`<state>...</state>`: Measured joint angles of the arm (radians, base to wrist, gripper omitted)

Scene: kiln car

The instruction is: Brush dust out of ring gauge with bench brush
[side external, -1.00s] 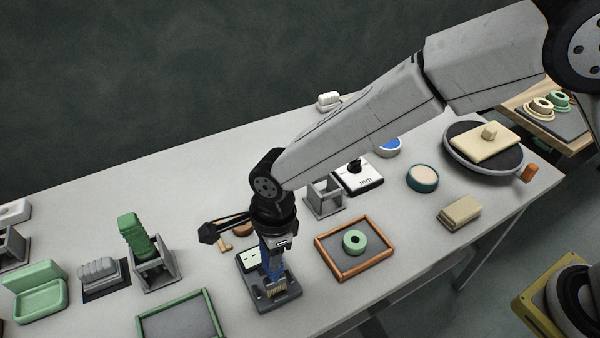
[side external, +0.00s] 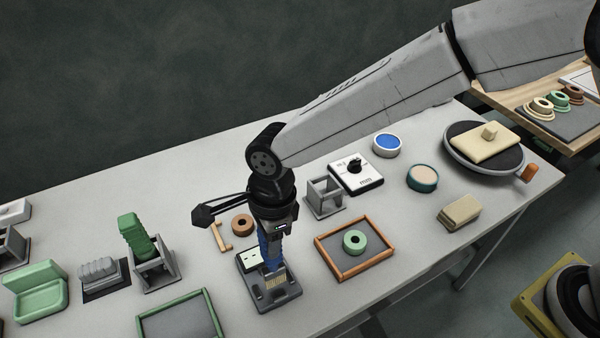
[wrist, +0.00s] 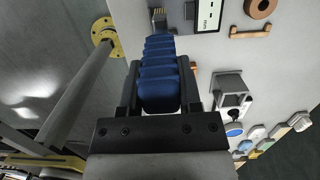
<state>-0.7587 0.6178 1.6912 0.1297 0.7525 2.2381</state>
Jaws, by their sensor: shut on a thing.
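My gripper (side external: 272,236) is shut on a blue ribbed handle, which I take for the bench brush (side external: 267,252). It points down over a dark grey slotted holder (side external: 288,294) with a white dotted card (side external: 250,260). In the wrist view, the blue handle (wrist: 158,75) lies between the fingers, with a small grey end (wrist: 158,18) beyond it. A brown ring (side external: 236,229) lies on the table behind and left. I cannot tell which is the ring gauge, and no dust is discernible.
A green ribbed handle (side external: 133,236) stands in a grey stand at left. A grey open stand (side external: 322,197) and a white dial box (side external: 360,180) stand behind the tray. A turntable (side external: 467,165) is far right. Bare table lies along the back left.

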